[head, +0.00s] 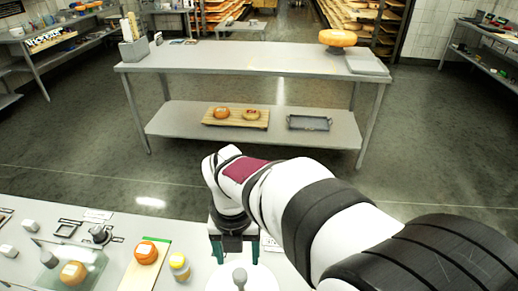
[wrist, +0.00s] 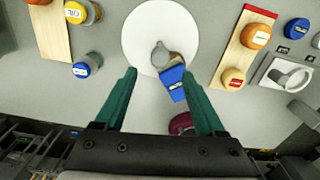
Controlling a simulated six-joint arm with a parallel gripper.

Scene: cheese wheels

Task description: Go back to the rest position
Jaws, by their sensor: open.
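My gripper (wrist: 159,76) shows in the wrist view as two green fingers, spread apart with nothing gripped. In the head view my gripper (head: 232,250) hangs over the near table, partly hidden by my wrist. Below it is a white round board (wrist: 145,25), which also shows in the head view (head: 262,284). A grey round-topped piece (wrist: 160,54) and a blue block (wrist: 173,77) are at the board's near edge, appearing between the fingers. A dark red round thing (wrist: 181,123) is partly hidden behind the right finger.
Wooden boards with small cheese wheels flank the white board; an orange wheel (head: 146,252) and a yellow-topped jar (head: 179,264) stand left in the head view. A grey fixture (wrist: 285,75) is at right. A steel table (head: 240,57) stands across open floor.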

